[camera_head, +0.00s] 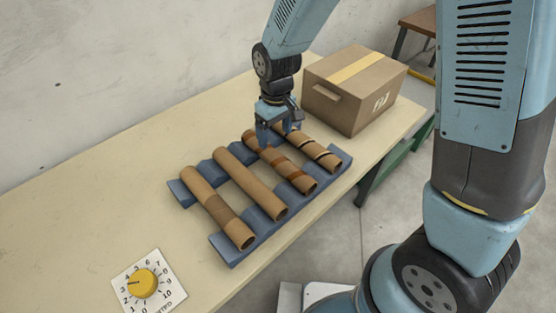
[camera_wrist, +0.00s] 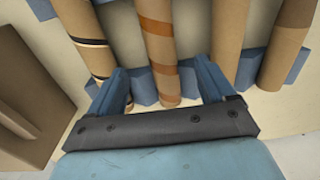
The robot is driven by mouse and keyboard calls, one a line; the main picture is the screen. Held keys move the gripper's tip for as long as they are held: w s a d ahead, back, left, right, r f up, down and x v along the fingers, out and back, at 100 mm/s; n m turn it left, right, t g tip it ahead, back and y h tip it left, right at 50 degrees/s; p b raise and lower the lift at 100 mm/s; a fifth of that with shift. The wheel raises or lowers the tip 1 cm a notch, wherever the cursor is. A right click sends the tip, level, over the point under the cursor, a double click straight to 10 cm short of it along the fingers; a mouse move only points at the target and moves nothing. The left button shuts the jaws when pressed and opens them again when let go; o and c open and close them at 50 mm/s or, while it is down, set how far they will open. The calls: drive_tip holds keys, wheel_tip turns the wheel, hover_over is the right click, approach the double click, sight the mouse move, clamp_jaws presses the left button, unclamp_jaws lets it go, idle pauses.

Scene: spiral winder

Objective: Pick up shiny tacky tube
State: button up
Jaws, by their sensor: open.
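Several cardboard tubes lie side by side on a blue notched rack (camera_head: 225,248). One tube has glossy orange-brown bands (camera_head: 281,162) and looks like the shiny tacky one; it also shows in the wrist view (camera_wrist: 159,45). My gripper (camera_head: 272,137) is open, pointing down over the far end of this tube. In the wrist view my fingers (camera_wrist: 162,80) are apart, one on each side of the banded tube. I cannot tell whether they touch it. The far end is partly hidden by my gripper in the head view.
A tube with black and white stripes (camera_head: 314,151) lies close to its right, a plain tube (camera_head: 249,183) to its left, and a tube with a dull band (camera_head: 216,207) farther left. A cardboard box (camera_head: 345,95) stands behind right. A yellow dial (camera_head: 142,284) sits front left.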

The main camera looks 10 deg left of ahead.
sight(276, 154)
drive_tip(key=shift+s+f, duration=0.15)
drive_tip(key=shift+f, duration=2.1)
drive_tip(key=shift+s+f, duration=0.1)
drive_tip(key=shift+f, duration=2.15)
drive_tip(key=c, duration=1.2)
drive_tip(key=shift+r, duration=0.1)
